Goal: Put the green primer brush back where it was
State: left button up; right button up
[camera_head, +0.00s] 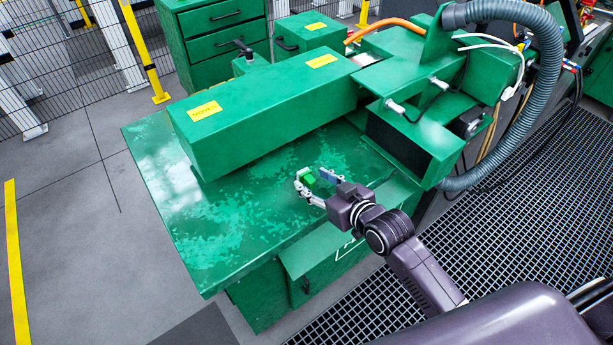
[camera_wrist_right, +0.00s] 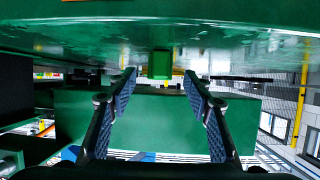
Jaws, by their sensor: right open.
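A small bright green block (camera_head: 309,178) stands on the green table top, at the fingertips of my right gripper (camera_head: 318,181). It also shows in the right wrist view (camera_wrist_right: 160,65), between and just beyond the two fingertips, with gaps on both sides. It may be the green primer brush, but no bristles can be made out. My right gripper (camera_wrist_right: 158,84) is open, low over the table, with its blue-grey pads apart. My left gripper is not in view.
The worn green table (camera_head: 235,225) has bare room to the left of and in front of my gripper. A long green box-shaped beam (camera_head: 265,110) with yellow labels lies behind it. A green machine housing (camera_head: 440,125) and a grey hose (camera_head: 545,90) stand to the right.

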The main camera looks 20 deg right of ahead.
aim_at(304, 176)
jog(key=shift+w+a+f, duration=0.2)
jog(key=shift+w, duration=0.4)
jog(key=shift+w+f, duration=0.15)
jog(key=shift+w, duration=0.1)
jog(key=shift+w+a+f, duration=0.1)
jog(key=shift+w, duration=0.1)
jog(key=c, duration=0.5)
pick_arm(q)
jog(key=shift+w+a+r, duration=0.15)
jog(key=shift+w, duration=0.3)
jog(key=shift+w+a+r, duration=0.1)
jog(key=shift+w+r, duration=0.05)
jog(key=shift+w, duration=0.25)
pick_arm(e)
grip_shut()
